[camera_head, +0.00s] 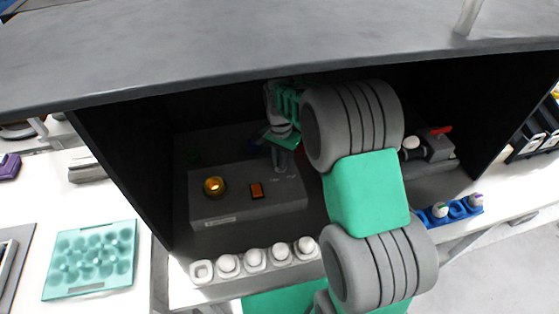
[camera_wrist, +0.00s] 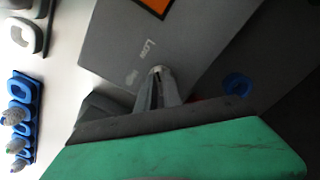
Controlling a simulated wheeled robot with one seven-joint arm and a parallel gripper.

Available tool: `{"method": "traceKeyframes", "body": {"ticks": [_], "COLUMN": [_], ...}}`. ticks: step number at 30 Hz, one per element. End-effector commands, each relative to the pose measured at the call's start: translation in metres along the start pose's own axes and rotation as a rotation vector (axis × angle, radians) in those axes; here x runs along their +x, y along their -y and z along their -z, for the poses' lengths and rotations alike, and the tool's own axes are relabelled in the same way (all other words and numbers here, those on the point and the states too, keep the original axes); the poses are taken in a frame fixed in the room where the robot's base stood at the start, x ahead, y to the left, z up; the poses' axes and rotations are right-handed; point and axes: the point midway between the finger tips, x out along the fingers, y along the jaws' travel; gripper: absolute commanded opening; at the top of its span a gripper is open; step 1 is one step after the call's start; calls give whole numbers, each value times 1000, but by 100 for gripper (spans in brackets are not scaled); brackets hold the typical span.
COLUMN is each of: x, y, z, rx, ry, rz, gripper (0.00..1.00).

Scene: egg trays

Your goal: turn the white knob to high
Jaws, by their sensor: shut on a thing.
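The grey control box (camera_head: 245,212) stands inside the dark cabinet, with an amber dome (camera_head: 214,186) and an orange square (camera_head: 256,190) on its top. My gripper (camera_head: 282,160) reaches down onto the right part of that top. In the wrist view my gripper (camera_wrist: 160,88) is shut on the knob (camera_wrist: 157,70), of which only a small pale tip shows between the fingers. The label "Low" is printed beside it, with another faint label nearby. The knob's pointing direction is hidden by the fingers.
A white egg holder (camera_head: 202,272) with several white eggs lies in front of the box. A blue holder (camera_head: 467,209) stands at right, a teal tray (camera_head: 92,260) at left. A device with a red lever (camera_head: 438,130) is at the cabinet's right.

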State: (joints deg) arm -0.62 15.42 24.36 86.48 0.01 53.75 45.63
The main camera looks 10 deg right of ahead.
Motion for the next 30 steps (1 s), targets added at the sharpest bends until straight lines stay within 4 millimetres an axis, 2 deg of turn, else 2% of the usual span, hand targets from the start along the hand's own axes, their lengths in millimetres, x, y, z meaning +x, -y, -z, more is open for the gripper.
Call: {"method": "traceKeyframes", "body": {"ticks": [17,30], "x": [0,1], "y": [0,-1], "z": [0,0], "rx": [-67,-407], "ry": [0,-1], "rz": [1,1], "gripper": [0,0]}}
